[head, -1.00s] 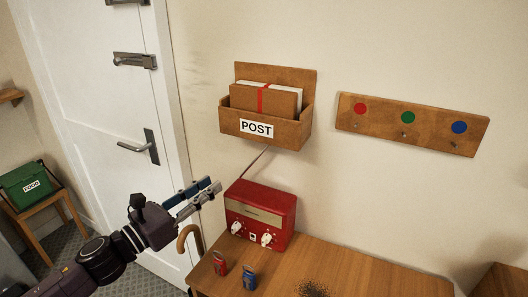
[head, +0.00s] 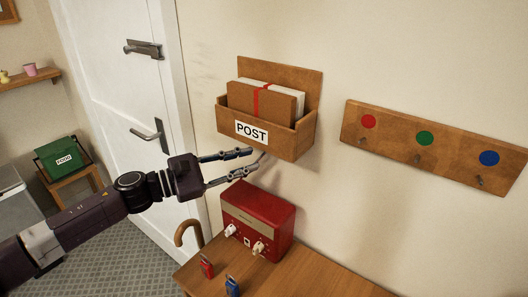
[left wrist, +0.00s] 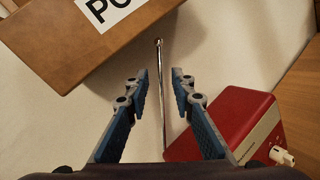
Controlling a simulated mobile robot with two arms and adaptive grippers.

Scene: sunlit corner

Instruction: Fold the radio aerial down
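The red radio (head: 258,222) stands on the wooden table against the wall, with white knobs on its front. Its body also shows at the lower right of the left wrist view (left wrist: 228,122). The thin metal aerial (left wrist: 161,95) is raised, running between my left gripper's fingers, its tip beyond the fingertips. In the head view only a thin piece of it can be made out by the fingers. My left gripper (head: 251,163) is open above the radio, with gaps between both fingers and the aerial in the left wrist view (left wrist: 159,74). My right gripper is not in view.
A wooden POST box (head: 265,130) with parcels hangs on the wall just above the gripper. A hook board (head: 440,162) hangs to the right.

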